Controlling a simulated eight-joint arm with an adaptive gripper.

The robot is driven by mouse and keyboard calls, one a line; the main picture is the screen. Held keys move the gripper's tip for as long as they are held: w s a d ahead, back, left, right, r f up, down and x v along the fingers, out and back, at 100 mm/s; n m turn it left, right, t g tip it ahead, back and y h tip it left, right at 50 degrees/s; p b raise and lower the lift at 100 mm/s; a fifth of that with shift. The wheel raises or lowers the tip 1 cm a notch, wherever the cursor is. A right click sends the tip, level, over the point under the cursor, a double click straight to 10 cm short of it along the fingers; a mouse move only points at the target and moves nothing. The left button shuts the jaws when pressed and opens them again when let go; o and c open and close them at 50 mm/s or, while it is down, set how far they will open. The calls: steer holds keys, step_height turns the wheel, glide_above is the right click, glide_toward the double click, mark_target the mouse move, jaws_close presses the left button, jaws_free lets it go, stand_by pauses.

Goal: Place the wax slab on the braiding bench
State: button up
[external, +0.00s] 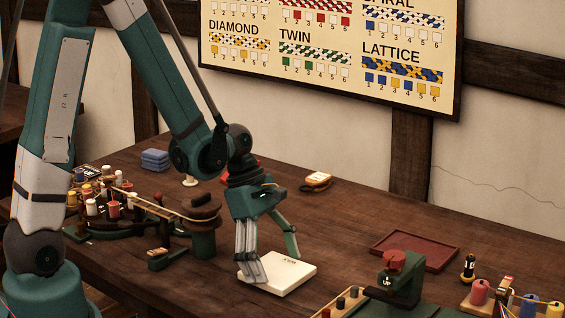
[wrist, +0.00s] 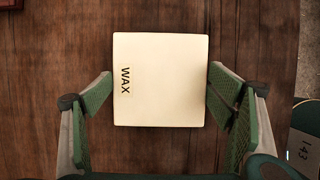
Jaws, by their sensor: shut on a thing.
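The wax slab (external: 284,275) is a flat, cream-white square block marked WAX, low over the middle of the dark wooden table; I cannot tell if it touches the wood. In the wrist view the slab (wrist: 160,80) lies between the two green-padded fingers. My gripper (external: 276,268) points down and is shut on the slab's two opposite sides; it also shows in the wrist view (wrist: 159,88). A bobbin stand with a round wooden top (external: 190,207) stands to the left; I cannot tell which surface is the braiding bench.
A red tray (external: 415,247) lies to the right, behind a green stand with a red top (external: 398,278). Spools (external: 480,292) stand at the far right. Bare table surrounds the slab.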

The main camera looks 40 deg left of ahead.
steer(key=shift+f, duration=0.15)
steer(key=o, duration=1.1)
steer(key=shift+p+v, duration=1.4)
steer(key=shift+v, duration=4.8)
